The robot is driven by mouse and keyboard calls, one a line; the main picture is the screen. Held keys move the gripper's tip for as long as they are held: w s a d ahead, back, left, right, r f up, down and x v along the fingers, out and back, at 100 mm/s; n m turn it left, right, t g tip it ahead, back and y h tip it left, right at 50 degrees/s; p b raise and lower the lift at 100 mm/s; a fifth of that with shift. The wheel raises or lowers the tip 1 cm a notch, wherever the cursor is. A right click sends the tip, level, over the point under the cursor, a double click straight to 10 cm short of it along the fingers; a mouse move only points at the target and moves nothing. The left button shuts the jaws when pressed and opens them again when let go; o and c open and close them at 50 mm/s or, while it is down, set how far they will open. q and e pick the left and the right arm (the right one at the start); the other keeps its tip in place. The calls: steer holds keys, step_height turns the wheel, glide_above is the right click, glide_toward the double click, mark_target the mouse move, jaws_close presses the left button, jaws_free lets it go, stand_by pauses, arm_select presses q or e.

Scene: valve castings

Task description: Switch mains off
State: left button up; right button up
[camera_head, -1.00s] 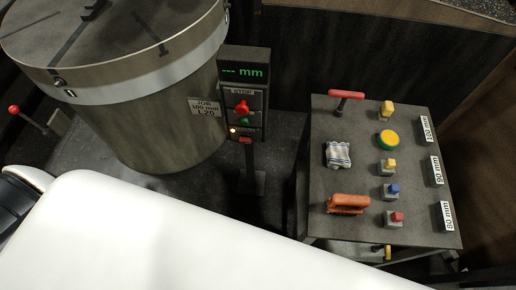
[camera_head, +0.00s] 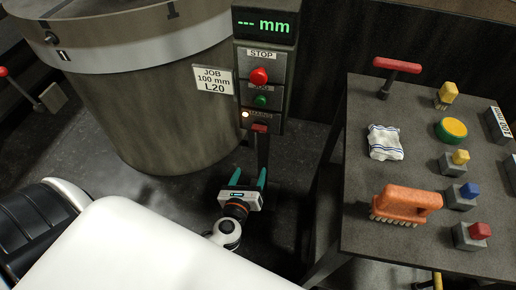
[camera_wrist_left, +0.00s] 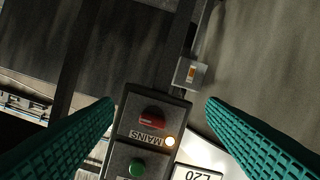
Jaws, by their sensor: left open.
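The control box (camera_head: 283,85) stands on a post beside a large round drum. My right gripper is not in view.
Above the mains switch are the green button (camera_head: 260,100) and red stop button (camera_head: 259,76). The drum (camera_head: 150,120) is close on the left. A table (camera_head: 360,225) on the right holds a brush (camera_head: 406,201), a cloth (camera_head: 384,142) and several coloured-top blocks.

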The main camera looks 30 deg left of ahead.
mark_target(258, 132)
arm_select(q)
steer(key=w+a+r+m, duration=0.1)
steer(key=w, duration=0.2)
steer(key=w+a+r+m+t+b, duration=0.1)
steer(key=w, duration=0.3)
steer(key=w+a+r+m+t+y, duration=0.1)
steer(key=w+r, duration=0.1)
steer(key=w, duration=0.2)
steer(key=shift+w+a, duration=0.1)
steer(key=shift+a, duration=0.1)
steer(key=shift+w+a, duration=0.15)
steer(key=shift+w, duration=0.4)
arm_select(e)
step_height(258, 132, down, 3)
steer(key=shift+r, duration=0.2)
arm_select(q)
steer(key=c, duration=1)
